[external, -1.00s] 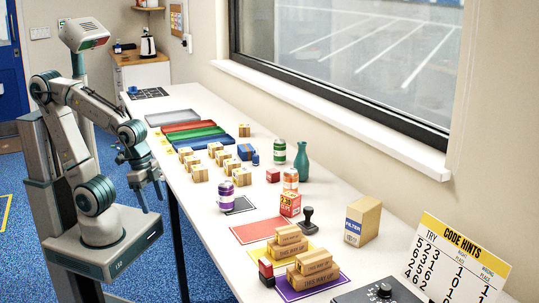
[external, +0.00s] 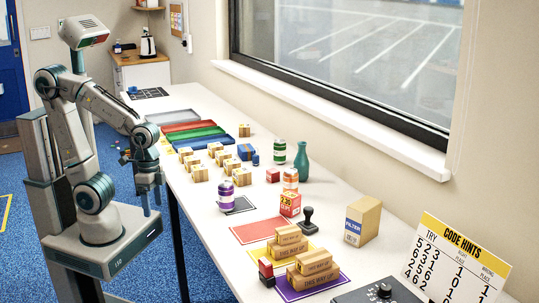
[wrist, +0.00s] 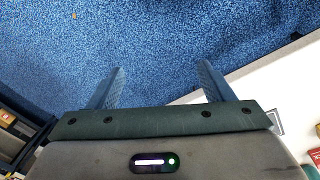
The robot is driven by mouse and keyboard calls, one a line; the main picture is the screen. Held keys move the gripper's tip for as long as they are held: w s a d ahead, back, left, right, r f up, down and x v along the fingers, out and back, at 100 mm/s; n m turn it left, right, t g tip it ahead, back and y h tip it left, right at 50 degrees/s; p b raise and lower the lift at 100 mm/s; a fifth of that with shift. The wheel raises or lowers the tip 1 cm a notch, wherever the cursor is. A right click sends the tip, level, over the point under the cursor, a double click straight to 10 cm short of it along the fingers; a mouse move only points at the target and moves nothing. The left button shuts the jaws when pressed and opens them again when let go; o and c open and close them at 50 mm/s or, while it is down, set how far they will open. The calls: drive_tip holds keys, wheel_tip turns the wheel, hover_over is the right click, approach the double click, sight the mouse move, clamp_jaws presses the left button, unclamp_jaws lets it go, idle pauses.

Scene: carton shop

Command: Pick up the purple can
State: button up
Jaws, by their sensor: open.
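The purple can (external: 226,194) stands upright on the white table, by the left corner of a dark square mat. It has a purple body with a pale top and band. My gripper (external: 151,212) points down beside the table's left edge, to the left of the can and apart from it. The can does not show in the wrist view.
The white table (external: 205,232) has its edge close to my gripper. Small cartons (external: 199,173) stand behind the can. A red mat (external: 257,230) lies in front.

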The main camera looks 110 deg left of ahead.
drive_tip(key=f+n+g+h+p, duration=0.1)
drive_tip(key=n+h, duration=0.2)
drive_tip(key=n, duration=0.1)
drive_tip(key=n+t+h+p, duration=0.2)
drive_tip(key=n+t+p, duration=0.5)
drive_tip(key=n+t, duration=1.45)
approach(232, 194)
drive_tip(key=w+r+n+g, duration=0.1)
drive_tip(key=n+g, duration=0.1)
drive_tip(key=w+r+n+g+p, duration=0.1)
drive_tip(key=r+n+g, duration=0.1)
drive_tip(key=shift+w+d+r, duration=0.2)
drive_tip(key=shift+w+d, duration=0.05)
drive_tip(key=shift+d, duration=0.15)
drive_tip(key=shift+p+x, duration=0.9)
drive_tip(key=shift+x, duration=2.05)
drive_tip(key=shift+a+f, duration=0.1)
drive_tip(key=shift+a, duration=0.15)
drive_tip(key=c, duration=1)
